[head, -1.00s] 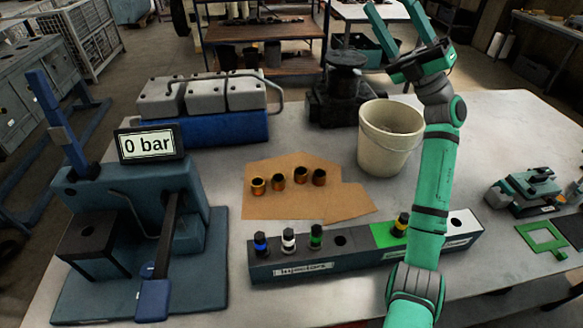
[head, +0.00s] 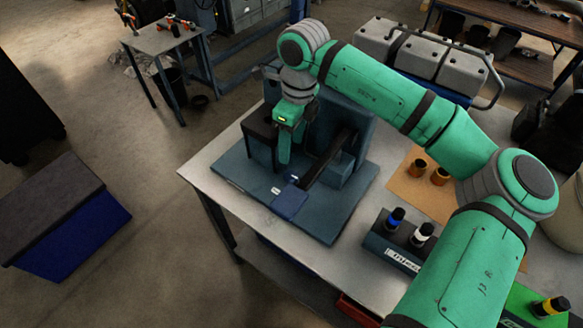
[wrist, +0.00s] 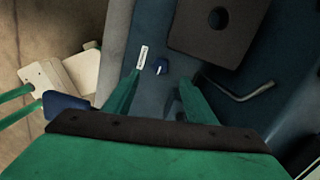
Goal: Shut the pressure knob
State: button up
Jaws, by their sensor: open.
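The pressure knob (wrist: 161,67) is a small dark blue knob with a white mark, beside a white label (wrist: 142,57) on the dark blue tester. In the wrist view it lies just ahead of and between the two green fingers of my gripper (wrist: 159,78), which are apart with nothing held. In the head view my gripper (head: 284,153) points down over the tester (head: 230,168), between its black block and its lever. I cannot make out the knob clearly there. Whether the fingers touch the knob cannot be told.
The dark block (wrist: 238,30) with a hole stands close ahead of the fingers. The injector rack (head: 378,240) and cardboard (head: 405,188) lie further right. The table's left front edge is bare.

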aim_at(292, 175)
jog(key=shift+h, duration=0.5)
jog(key=f, duration=1.1)
jog(key=shift+s+d+f, duration=0.1)
jog(key=shift+s+f, duration=0.1)
jog(key=shift+f, duration=0.2)
jog(key=c, duration=1)
jog(key=shift+c, duration=0.2)
